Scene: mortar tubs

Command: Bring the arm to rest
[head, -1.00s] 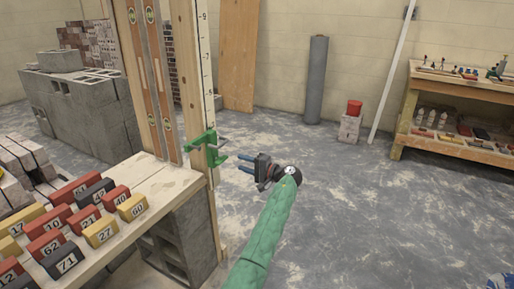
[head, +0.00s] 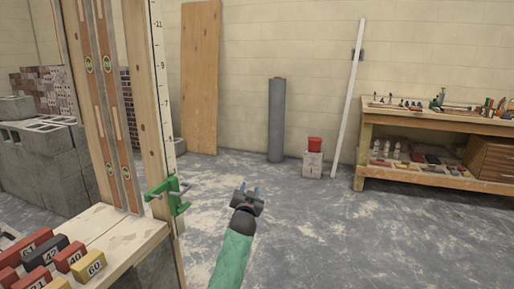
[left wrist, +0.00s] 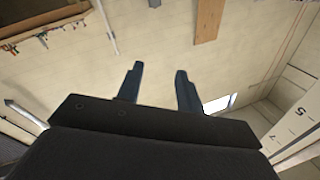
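My left arm, in a green sleeve, reaches up from the bottom of the head view. Its left gripper (head: 249,190) is in free air over the grey floor, right of the wooden bench with the numbered blocks. The two blue fingers stand apart with nothing between them. In the left wrist view the same gripper (left wrist: 160,85) shows both fingers spread and empty, with the pale wall beyond. My right gripper is in neither view.
A green clamp (head: 167,195) sits on the wooden post just left of my left gripper. Numbered blocks (head: 68,262) lie on the bench at lower left. A grey roll (head: 276,120), a red-topped block stack (head: 313,158) and a workbench (head: 440,125) stand farther back. The floor between is clear.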

